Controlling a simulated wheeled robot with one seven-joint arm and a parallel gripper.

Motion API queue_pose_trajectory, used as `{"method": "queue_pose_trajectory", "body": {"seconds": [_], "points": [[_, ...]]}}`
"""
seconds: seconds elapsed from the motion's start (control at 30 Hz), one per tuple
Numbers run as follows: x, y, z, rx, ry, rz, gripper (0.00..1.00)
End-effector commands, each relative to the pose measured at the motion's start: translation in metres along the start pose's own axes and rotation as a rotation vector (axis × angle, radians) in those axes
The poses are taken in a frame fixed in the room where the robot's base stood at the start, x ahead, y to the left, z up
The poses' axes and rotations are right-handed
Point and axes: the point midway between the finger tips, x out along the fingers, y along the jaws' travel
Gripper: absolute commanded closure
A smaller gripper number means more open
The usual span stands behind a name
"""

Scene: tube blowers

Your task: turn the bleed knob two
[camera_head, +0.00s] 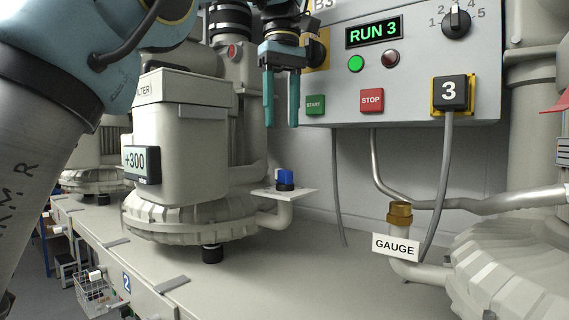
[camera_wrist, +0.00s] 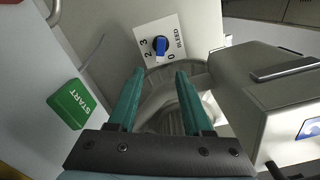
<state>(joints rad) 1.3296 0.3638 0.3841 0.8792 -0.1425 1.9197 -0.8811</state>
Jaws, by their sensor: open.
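The bleed knob (camera_wrist: 161,45) is blue and sits on a white plate marked BLEED, with the numbers 0, 2 and 3 legible around it, in the wrist view. In the head view the blue knob (camera_head: 285,178) stands on its small white plate (camera_head: 301,191) beside the filter housing. My gripper (camera_head: 281,124) has teal fingers pointing down, apart and empty, above the knob and in front of the panel. In the wrist view my gripper (camera_wrist: 158,72) is open, with the knob beyond the fingertips. Nothing touches the knob.
The control panel (camera_head: 320,80) reads RUN 3, with a green START button (camera_head: 315,105), a red STOP button (camera_head: 372,100) and a plug marked 3 (camera_head: 449,92). The filter housing (camera_head: 180,140) shows +300. A brass-capped gauge pipe (camera_head: 400,215) stands right. Bare bench (camera_head: 300,265) lies in front.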

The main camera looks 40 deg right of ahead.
Motion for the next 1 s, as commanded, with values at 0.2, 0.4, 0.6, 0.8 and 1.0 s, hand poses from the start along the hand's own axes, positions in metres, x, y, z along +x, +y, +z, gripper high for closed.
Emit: {"method": "queue_pose_trajectory", "body": {"seconds": [0.2, 0.4, 0.6, 0.8, 1.0], "points": [[0.038, -0.001, 0.001, 0.001, -0.003, -0.002, 0.50], [0.069, -0.001, 0.001, 0.001, -0.002, -0.002, 0.50], [0.088, -0.001, 0.000, 0.000, -0.001, -0.002, 0.50], [0.094, -0.001, 0.000, 0.000, 0.000, -0.001, 0.50], [0.094, -0.001, 0.000, 0.000, 0.000, 0.000, 0.52]]}}
